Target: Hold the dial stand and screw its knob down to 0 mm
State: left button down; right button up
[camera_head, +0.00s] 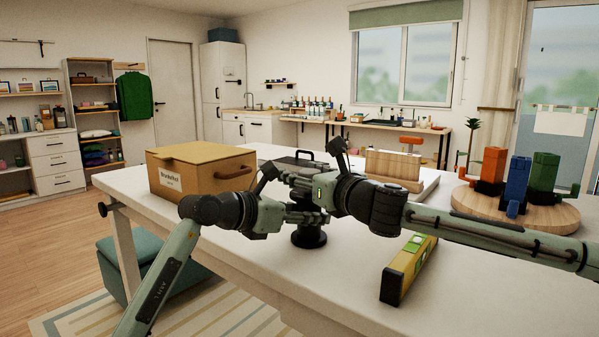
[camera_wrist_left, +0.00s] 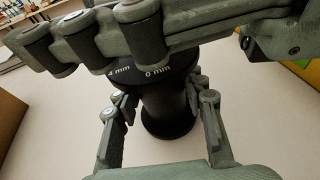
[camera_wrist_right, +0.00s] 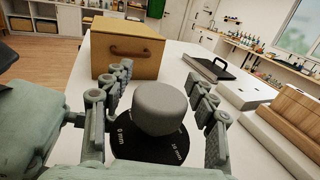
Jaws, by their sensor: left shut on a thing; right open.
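The black dial stand (camera_head: 309,238) stands upright on the white table, its upper part mostly hidden by my grippers in the head view. My left gripper (camera_head: 308,214) is shut on its post from the side. The left wrist view shows the stand (camera_wrist_left: 168,115) between the left fingers (camera_wrist_left: 158,105), with "4 mm" and "0 mm" marks on the dial rim. The grey knob (camera_wrist_right: 160,106) sits above the black dial (camera_wrist_right: 150,150), whose "0 mm" and "10 mm" marks show in the right wrist view. My right gripper (camera_wrist_right: 160,80) is open, fingers on either side of the knob, with a visible gap.
A cardboard box (camera_head: 200,170) is behind left on the table (camera_head: 240,258). A yellow spirit level (camera_head: 409,268) lies front right. A wooden disc (camera_head: 480,207) carries coloured blocks. A black-handled tray (camera_wrist_right: 213,69) and wooden block (camera_head: 393,164) are behind right.

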jog(key=shift+w+a, duration=0.15)
jog(key=shift+w, duration=0.05)
jog(key=c, duration=1.3)
